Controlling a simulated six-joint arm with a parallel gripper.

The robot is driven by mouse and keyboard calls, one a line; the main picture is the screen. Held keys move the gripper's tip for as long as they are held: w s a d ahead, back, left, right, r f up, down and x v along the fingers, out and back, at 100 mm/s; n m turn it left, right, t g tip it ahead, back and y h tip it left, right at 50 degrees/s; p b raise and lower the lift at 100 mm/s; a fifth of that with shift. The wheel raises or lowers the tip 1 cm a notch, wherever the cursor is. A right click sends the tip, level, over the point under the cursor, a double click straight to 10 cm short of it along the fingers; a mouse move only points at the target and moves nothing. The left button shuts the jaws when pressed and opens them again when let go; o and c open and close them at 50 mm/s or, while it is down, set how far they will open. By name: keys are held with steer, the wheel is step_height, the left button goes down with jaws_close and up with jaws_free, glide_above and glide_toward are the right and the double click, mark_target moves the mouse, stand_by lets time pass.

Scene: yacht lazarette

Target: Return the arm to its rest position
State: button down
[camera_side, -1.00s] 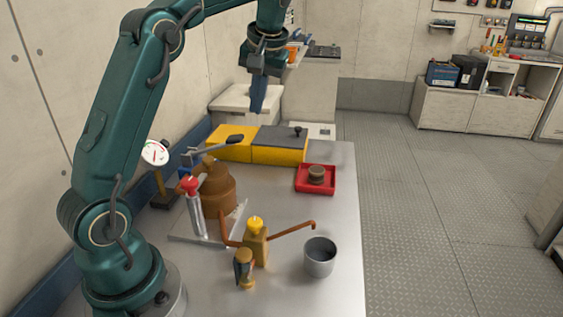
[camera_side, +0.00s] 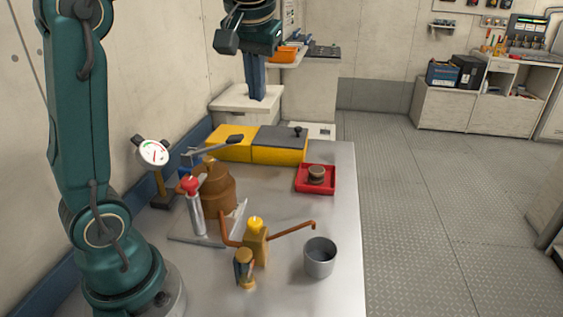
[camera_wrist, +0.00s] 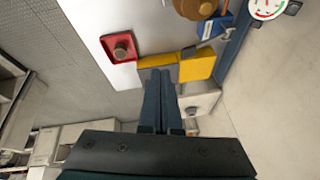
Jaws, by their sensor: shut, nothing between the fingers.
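My gripper (camera_side: 255,92) hangs fingers-down at the top middle of the side view, above and behind the workbench (camera_side: 300,228), in front of the white box in that view. Its two blue fingers are together with nothing between them. In the wrist view the shut gripper (camera_wrist: 161,75) points toward the yellow and grey case. My green arm stands upright at the left of the side view, its upper part out of frame.
The bench holds a yellow and grey case (camera_side: 278,151), a red tray (camera_side: 328,190) with a brown round piece (camera_side: 316,174), a grey cup (camera_side: 320,258), brown pump-like parts (camera_side: 218,192) and a dial gauge (camera_side: 154,153). A white box (camera_side: 232,106) stands behind. Open floor lies right.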

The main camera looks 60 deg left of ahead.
steer(key=s+d+f+m+t+h, duration=0.2)
steer(key=s+d+f+m+h, duration=0.2)
steer(key=s+d+f, duration=0.6)
steer(key=s+d+m, duration=0.2)
steer(key=shift+s+d+f+m+t, duration=0.25)
steer(key=shift+f+m+t, duration=0.05)
steer(key=shift+t, duration=0.1)
